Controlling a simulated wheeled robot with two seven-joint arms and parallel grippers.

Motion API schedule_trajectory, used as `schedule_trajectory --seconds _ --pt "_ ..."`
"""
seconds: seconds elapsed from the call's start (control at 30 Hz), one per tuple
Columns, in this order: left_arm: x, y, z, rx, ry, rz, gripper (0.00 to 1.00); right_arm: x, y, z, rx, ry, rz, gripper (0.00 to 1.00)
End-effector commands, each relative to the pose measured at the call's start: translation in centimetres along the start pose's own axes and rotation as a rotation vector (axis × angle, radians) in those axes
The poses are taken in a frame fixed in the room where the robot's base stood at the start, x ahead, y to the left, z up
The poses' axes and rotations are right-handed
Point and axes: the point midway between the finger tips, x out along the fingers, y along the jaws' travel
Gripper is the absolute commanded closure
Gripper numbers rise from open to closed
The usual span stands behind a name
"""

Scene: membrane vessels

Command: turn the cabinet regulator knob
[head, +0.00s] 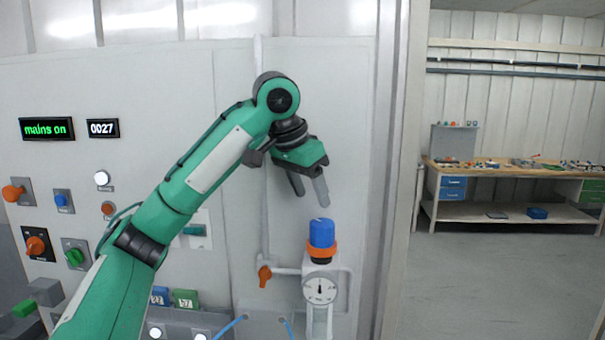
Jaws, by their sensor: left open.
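The regulator knob (321,233) is a blue cap on an orange collar (321,249), mounted on the cabinet panel at the lower middle of the head view. A round white gauge (320,290) with a dark needle sits just below it. My left gripper (309,190) is above the knob and slightly to its left, with its two grey fingers pointing down. The fingers are apart with nothing between them, and they do not touch the knob. My right gripper is not in view.
An orange valve handle (264,276) sits left of the gauge on a white pipe. Other knobs and switches, such as an orange-red rotary switch (36,244), fill the panel's left. The cabinet's right edge (397,180) stands right of the knob. A workbench (510,171) is far off.

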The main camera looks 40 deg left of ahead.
Motion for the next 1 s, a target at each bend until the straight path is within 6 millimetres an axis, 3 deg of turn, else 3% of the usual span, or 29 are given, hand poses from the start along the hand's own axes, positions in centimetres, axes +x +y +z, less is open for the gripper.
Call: schedule_trajectory --seconds 0.2,0.4,1.0 --pt "-2.6 -0.1 0.0 -0.001 0.003 -0.001 0.44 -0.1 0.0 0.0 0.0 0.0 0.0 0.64" --pt "-4.0 0.0 0.0 -0.001 0.001 0.0 0.44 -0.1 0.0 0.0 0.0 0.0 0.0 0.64" --pt "-4.4 0.0 0.0 -0.001 0.0 0.001 0.44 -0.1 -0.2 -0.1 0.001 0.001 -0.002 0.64"
